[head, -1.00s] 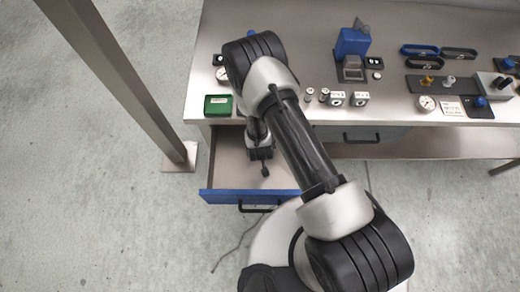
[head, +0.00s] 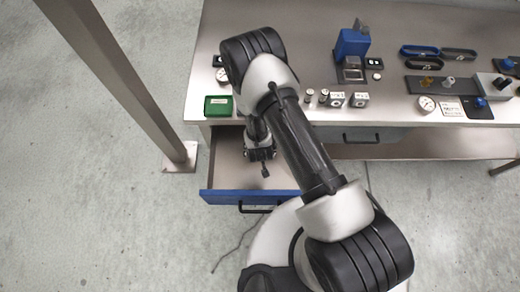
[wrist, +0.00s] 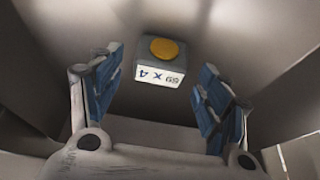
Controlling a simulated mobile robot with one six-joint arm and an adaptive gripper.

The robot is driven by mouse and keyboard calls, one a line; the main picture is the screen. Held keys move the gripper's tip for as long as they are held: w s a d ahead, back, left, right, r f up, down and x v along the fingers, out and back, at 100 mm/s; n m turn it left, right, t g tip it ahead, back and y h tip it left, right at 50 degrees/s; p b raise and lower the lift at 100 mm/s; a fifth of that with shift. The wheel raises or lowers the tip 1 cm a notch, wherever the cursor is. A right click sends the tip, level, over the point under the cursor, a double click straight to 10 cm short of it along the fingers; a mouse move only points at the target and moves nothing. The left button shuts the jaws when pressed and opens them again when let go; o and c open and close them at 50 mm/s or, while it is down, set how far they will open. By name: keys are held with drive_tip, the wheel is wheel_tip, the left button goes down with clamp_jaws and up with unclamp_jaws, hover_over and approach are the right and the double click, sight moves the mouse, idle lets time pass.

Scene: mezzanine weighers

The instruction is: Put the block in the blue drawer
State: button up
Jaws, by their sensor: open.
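The blue drawer (head: 235,197) is pulled out below the bench, with a blue front and a grey inside. My gripper (head: 261,154) points down into it. In the wrist view my gripper (wrist: 161,106) has its two blue-padded fingers spread apart. A grey block (wrist: 160,63) with a yellow round top and a white label marked "x 4" is seen between and beyond the fingertips, with gaps on both sides. It appears to be on the drawer's floor. In the head view the block is hidden by my gripper and arm.
A closed drawer (head: 360,138) is to the right. A metal post (head: 120,80) stands on the left.

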drive_tip(key=p+v, duration=0.2)
drive_tip(key=v, duration=0.8)
drive_tip(key=w+d+r+y, duration=0.1)
drive_tip(key=w+r, duration=0.1)
drive_tip(key=r, duration=1.2)
drive_tip(key=w+d+r+y, duration=0.1)
drive_tip(key=w+d+r, duration=0.1)
drive_tip(key=r, duration=1.2)
drive_tip(key=s+d+r+h, duration=0.1)
drive_tip(key=s+d+r, duration=0.4)
drive_tip(key=s+r, duration=0.3)
drive_tip(key=s+d+r, duration=0.5)
drive_tip(key=s+r, duration=0.4)
drive_tip(key=s, duration=0.1)
drive_tip(key=shift+s+r+h, duration=0.2)
drive_tip(key=shift+s+h, duration=0.15)
drive_tip(key=shift+h, duration=0.05)
